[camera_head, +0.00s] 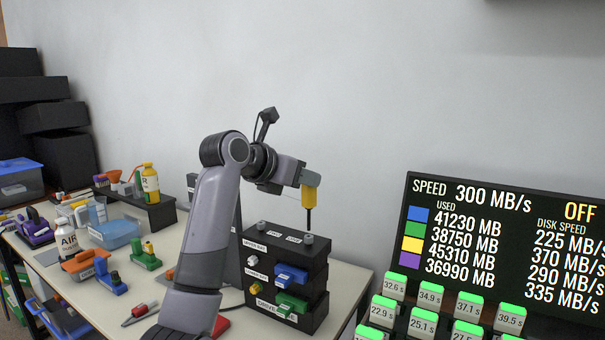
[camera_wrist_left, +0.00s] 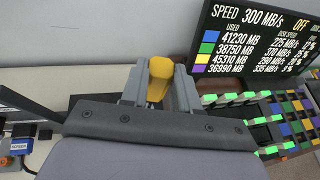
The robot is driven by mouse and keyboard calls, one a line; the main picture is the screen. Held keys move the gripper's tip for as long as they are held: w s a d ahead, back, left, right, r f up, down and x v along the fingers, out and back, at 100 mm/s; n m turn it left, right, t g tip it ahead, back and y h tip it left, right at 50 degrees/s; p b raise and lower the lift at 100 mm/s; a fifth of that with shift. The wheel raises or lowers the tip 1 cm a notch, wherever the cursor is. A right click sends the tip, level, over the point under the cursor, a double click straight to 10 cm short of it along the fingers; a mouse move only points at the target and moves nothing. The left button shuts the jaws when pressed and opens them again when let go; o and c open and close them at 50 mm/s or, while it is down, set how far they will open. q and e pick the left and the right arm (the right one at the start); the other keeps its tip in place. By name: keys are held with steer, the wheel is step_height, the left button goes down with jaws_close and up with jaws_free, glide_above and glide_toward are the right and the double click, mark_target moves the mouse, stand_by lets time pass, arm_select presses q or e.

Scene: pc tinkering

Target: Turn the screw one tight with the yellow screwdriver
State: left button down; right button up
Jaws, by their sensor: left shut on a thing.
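My left gripper (camera_head: 309,184) is shut on the yellow screwdriver (camera_head: 309,199), which is upright with its dark shaft pointing down. The shaft's lower end meets or nearly meets a grey screw (camera_head: 308,239) on the top right of the black drive box (camera_head: 289,255); exact contact is too small to tell. A second grey screw (camera_head: 262,227) sits on the box's top left. In the left wrist view the yellow handle (camera_wrist_left: 160,80) stands between my left fingers, and the screws are hidden. My right gripper is not in view.
Blue (camera_head: 291,274) and green (camera_head: 291,303) drives stick out of the box's front. A large monitor (camera_head: 510,235) stands at the right above several green-topped blocks. Tools, bottles and a black stand (camera_head: 155,211) crowd the table's left.

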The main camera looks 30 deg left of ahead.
mark_target(305, 189)
arm_select(q)
steer(key=shift+f+b, duration=0.4)
steer(key=shift+f, duration=0.8)
steer(key=c, duration=0.8)
jaws_free()
steer(key=shift+o, duration=0.2)
steer(key=p+v, duration=0.2)
steer(key=v, duration=0.1)
steer(key=shift+r, duration=0.15)
steer(key=shift+p+v, duration=0.6)
steer(key=shift+v, duration=0.25)
steer(key=shift+s, duration=0.15)
